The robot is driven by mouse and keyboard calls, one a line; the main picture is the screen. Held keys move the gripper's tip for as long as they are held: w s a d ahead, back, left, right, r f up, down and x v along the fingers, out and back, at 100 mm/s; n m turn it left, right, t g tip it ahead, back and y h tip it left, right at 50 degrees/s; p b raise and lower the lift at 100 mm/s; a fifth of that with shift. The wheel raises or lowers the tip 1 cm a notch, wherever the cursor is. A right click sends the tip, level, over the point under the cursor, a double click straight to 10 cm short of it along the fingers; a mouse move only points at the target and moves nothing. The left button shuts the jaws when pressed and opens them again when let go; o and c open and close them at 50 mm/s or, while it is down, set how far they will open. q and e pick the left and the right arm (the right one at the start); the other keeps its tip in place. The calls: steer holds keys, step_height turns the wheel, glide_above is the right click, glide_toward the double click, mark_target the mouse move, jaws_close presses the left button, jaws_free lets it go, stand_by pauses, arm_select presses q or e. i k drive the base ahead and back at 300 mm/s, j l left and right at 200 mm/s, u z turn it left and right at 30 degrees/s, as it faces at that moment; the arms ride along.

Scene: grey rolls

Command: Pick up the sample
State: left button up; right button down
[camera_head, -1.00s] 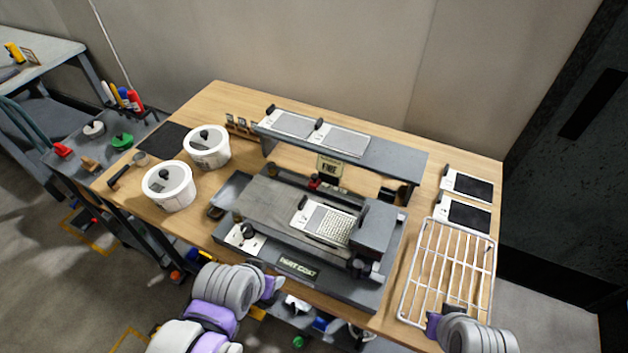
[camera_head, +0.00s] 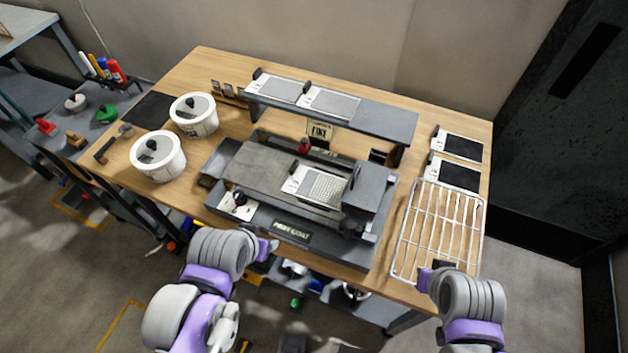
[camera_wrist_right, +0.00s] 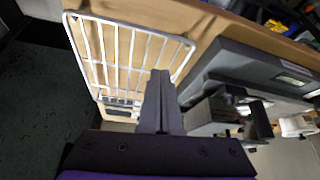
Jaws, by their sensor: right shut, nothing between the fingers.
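Several flat panels could be the sample; I cannot tell which is meant. One pale panel with a gridded face (camera_head: 322,187) lies on the bed of the grey coating machine (camera_head: 262,168). Two grey-faced panels (camera_head: 332,103) lie on the raised shelf (camera_head: 388,122), and two black-faced panels (camera_head: 455,174) lie at the table's right. My right gripper (camera_head: 443,266) is at the front edge of the wire rack; in the right wrist view its fingers (camera_wrist_right: 159,78) are together and empty. My left gripper (camera_head: 270,248) is by the table's front edge, its fingers too small to read.
The white wire rack (camera_head: 437,232) is empty on the right of the wooden table (camera_head: 225,70). Two white lidded tubs (camera_head: 158,156) stand at the left. A side cart (camera_head: 75,125) holds bottles and small tools. The raised shelf overhangs the area behind the machine.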

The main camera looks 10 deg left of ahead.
mark_target(308, 183)
steer(key=j+u, duration=0.4)
steer(key=k+j+u, duration=0.1)
steer(key=u, duration=0.3)
steer(key=j, duration=0.1)
